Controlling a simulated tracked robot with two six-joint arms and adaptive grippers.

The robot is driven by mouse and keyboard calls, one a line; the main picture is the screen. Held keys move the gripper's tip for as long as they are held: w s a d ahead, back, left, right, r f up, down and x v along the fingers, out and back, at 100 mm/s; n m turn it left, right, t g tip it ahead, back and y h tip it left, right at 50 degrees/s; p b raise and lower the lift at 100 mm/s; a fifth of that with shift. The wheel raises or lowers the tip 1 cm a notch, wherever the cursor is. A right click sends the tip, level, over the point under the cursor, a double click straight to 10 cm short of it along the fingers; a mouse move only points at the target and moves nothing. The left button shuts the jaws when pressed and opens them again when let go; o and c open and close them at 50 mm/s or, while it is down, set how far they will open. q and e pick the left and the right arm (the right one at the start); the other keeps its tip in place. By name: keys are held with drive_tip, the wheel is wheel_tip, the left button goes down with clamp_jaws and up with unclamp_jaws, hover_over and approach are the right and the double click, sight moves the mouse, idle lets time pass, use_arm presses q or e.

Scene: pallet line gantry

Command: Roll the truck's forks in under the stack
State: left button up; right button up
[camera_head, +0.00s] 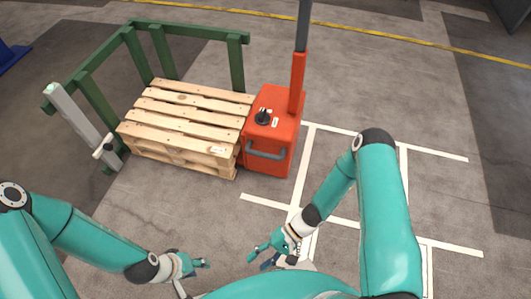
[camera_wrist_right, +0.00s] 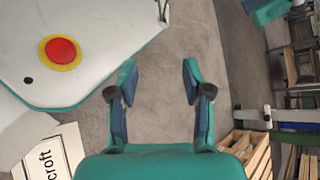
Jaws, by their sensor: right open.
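The red-orange pallet truck (camera_head: 268,145) stands against the right side of the stack of wooden pallets (camera_head: 185,120), with its dark handle on the near face and its tall mast rising at the back. Its forks are not visible; whether they lie under the stack I cannot tell. My left gripper (camera_head: 195,278) is open and empty, low in the head view, in front of the stack and apart from it. My right gripper (camera_head: 260,260) is open, in front of the truck and apart from it. Its spread fingers show empty in the right wrist view (camera_wrist_right: 160,78).
A green rail frame (camera_head: 128,45) borders the stack at the left and back. A grey post (camera_head: 80,120) with a white-tipped lever stands at its left end. White floor lines (camera_head: 308,165) mark bays right of the truck. The floor there is clear.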

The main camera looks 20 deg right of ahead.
drive_tip(key=w+a+m+t+y, duration=0.1)
drive_tip(key=w+m+t+y, duration=0.1)
drive_tip(key=w+t+y, duration=0.3)
drive_tip(key=m+t+h, duration=0.7)
drive_tip(key=t+h, duration=0.5)
drive_tip(key=t, duration=0.5)
approach(265, 155)
drive_tip(key=b+x, duration=0.1)
drive_tip(key=x, duration=0.2)
drive_tip(key=f+b+x, duration=0.1)
drive_tip(key=x, duration=0.2)
drive_tip(key=b+x, duration=0.2)
drive_tip(key=x, duration=0.1)
drive_tip(key=shift+w+d+f, duration=0.1)
drive_tip(key=shift+d+f, duration=0.05)
drive_tip(key=shift+f, duration=0.05)
drive_tip(key=shift+w+r, duration=0.2)
drive_tip(key=shift+w, duration=0.55)
drive_tip(key=shift+c, duration=0.2)
clamp_jaws()
